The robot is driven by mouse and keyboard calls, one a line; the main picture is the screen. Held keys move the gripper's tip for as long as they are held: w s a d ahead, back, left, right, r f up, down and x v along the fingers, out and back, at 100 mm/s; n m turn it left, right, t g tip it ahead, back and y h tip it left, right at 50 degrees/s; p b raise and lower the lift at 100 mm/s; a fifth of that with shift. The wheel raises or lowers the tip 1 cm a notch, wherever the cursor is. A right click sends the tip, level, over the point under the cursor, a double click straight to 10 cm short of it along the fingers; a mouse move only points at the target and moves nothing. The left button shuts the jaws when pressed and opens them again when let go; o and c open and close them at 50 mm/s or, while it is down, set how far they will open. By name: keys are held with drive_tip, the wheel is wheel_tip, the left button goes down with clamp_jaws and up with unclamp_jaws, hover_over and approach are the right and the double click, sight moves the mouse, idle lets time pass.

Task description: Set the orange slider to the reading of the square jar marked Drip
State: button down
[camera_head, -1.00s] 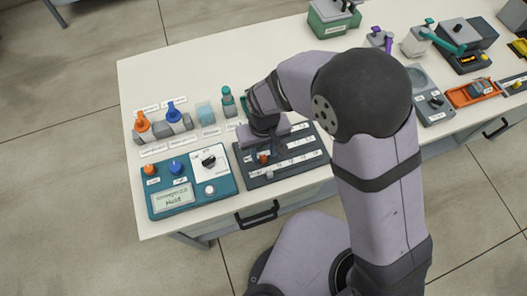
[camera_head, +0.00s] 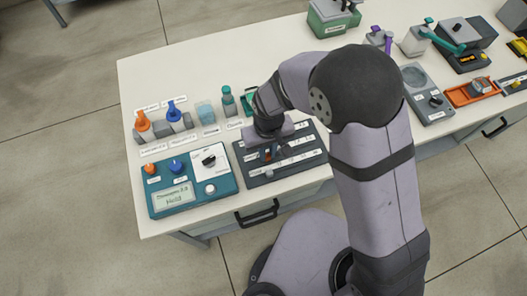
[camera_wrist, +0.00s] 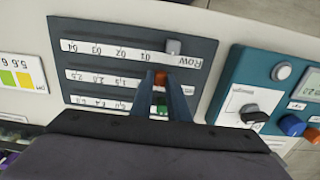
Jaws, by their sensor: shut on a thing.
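My gripper (camera_wrist: 160,95) is shut on the orange slider (camera_wrist: 161,78), in the middle row of a dark slider board (camera_wrist: 200,47). In the head view the orange slider (camera_head: 267,155) shows low at my fingertips, partly hidden by my gripper (camera_head: 270,148). The wrist view shows the board upside down, with printed numbers along its rows. A green slider (camera_wrist: 161,102) shows between my fingers in another row, and a pale grey slider (camera_wrist: 173,46) sits in the "Row" row. A pale blue square jar (camera_head: 205,113) stands behind the board to the left; its label is too small to read.
A teal console (camera_head: 160,212) with orange and blue knobs, a dial and a display reading "Hold" lies left of the board. Other devices line the right side.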

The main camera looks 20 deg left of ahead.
sight(300, 148)
drive_tip(key=w+d, duration=0.7)
drive_tip(key=shift+w+d, duration=0.35)
drive_tip(key=shift+w, duration=0.05)
drive_tip(key=c, duration=1.7)
unclamp_jaws()
drive_tip(key=shift+r, duration=0.1)
drive_tip(key=shift+r+b, duration=0.55)
drive_tip(key=shift+r, duration=3.05)
